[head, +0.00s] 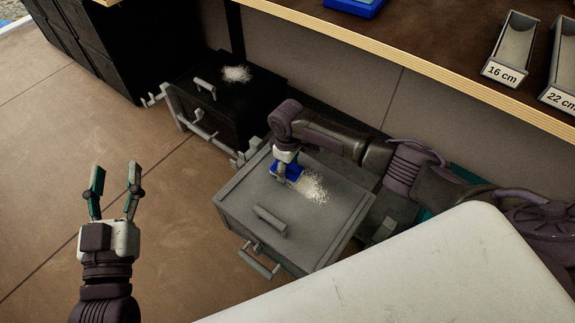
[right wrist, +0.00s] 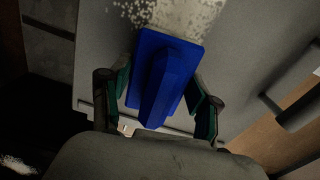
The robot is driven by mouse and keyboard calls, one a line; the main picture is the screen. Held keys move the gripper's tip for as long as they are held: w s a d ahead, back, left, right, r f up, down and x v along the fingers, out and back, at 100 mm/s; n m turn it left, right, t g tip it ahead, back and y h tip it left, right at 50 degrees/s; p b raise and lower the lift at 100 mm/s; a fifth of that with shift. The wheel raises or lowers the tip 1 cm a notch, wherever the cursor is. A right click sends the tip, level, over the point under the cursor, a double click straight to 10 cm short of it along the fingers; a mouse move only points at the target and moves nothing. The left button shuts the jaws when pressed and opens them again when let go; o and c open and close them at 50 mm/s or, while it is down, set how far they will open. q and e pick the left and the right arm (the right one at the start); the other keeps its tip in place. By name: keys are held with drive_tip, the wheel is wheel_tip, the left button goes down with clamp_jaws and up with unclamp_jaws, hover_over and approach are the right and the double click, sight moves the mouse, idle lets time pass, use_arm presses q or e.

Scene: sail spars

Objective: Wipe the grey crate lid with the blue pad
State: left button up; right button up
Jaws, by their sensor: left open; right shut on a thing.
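The grey crate lid (head: 335,220) is the top of a grey crate on the floor, with a bar handle on it. A patch of white dust (head: 315,188) lies on the lid, right beside the blue pad (head: 292,170). My right gripper (head: 282,172) is shut on the pad's raised grip and holds it down at the lid; whether it presses on it I cannot tell. In the right wrist view the blue pad (right wrist: 165,75) sits between the fingers, with white dust (right wrist: 175,12) just beyond it. My left gripper (head: 115,167) is open and empty, above the floor at left.
A black crate (head: 240,105) with white dust on top stands behind the grey one. A shelf (head: 450,70) with labelled trays (head: 510,50) overhangs at the back right. A white surface (head: 430,270) fills the lower right. The floor at left is clear.

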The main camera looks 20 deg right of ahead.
use_arm(q)
drive_tip(key=shift+f, duration=0.15)
drive_tip(key=shift+r+t, duration=0.3)
drive_tip(key=shift+r, duration=0.35)
use_arm(e)
drive_tip(key=shift+f, duration=0.55)
use_arm(q)
drive_tip(key=shift+w+a+f+g, duration=0.15)
drive_tip(key=shift+f+g, duration=0.75)
drive_tip(key=shift+f, duration=0.5)
use_arm(e)
drive_tip(key=shift+f, duration=0.1)
idle(1.2)
idle(0.5)
